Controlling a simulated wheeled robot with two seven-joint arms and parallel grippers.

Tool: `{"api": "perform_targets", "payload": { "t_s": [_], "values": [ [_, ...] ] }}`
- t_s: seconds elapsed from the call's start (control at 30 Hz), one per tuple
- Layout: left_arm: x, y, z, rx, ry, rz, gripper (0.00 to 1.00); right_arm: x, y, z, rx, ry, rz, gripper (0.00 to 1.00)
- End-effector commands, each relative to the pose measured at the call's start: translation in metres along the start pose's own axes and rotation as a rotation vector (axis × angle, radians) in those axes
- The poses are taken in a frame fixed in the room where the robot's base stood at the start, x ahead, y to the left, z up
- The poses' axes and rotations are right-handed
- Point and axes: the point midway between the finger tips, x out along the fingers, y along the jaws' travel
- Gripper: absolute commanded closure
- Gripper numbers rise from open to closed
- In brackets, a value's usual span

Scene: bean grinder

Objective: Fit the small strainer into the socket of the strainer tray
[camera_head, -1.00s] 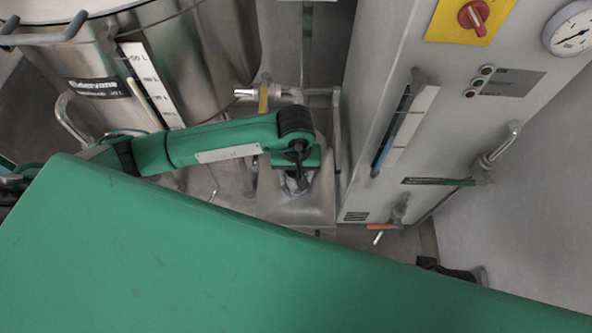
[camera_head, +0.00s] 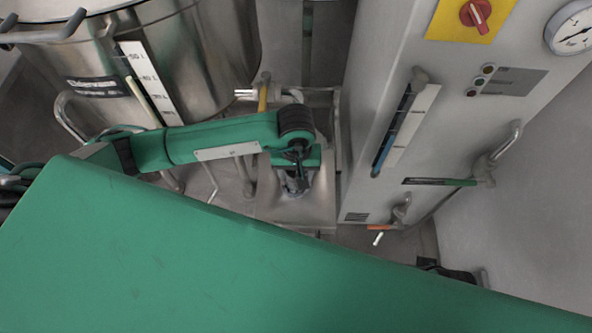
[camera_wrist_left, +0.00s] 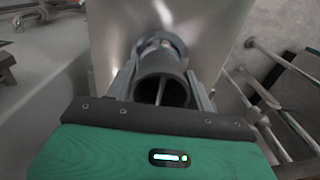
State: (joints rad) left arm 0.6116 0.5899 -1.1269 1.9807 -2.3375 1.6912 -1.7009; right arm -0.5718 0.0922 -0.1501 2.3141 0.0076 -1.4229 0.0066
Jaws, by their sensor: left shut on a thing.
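The strainer tray is a grey metal plate (camera_head: 268,208) below my left gripper in the head view; it also fills the top of the left wrist view (camera_wrist_left: 205,32). A round, shiny metal socket (camera_wrist_left: 160,44) shows on it. My left gripper (camera_head: 297,186) is shut on the small strainer, a dark round cup with a thin bar across its mouth (camera_wrist_left: 163,88), between the two fingers in the wrist view. The strainer is in line with the socket and close to it; I cannot tell whether it is seated. The right gripper is not in view.
A large steel kettle (camera_head: 200,60) stands at the left and a grey control cabinet (camera_head: 400,160) at the right, with the tray low between them. Pipes with a yellow-handled valve (camera_head: 263,98) run behind the tray. My green body covers the lower foreground.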

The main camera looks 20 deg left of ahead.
Motion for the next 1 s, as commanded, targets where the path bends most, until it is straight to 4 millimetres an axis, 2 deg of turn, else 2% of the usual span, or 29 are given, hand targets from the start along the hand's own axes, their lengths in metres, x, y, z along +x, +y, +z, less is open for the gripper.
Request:
{"api": "perform_targets", "payload": {
  "t_s": [1.0],
  "values": [
    [0.0010, 0.0002, -0.0001, 0.001, 0.000, 0.000, 0.74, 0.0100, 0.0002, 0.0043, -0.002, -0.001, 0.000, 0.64]
  ]
}}
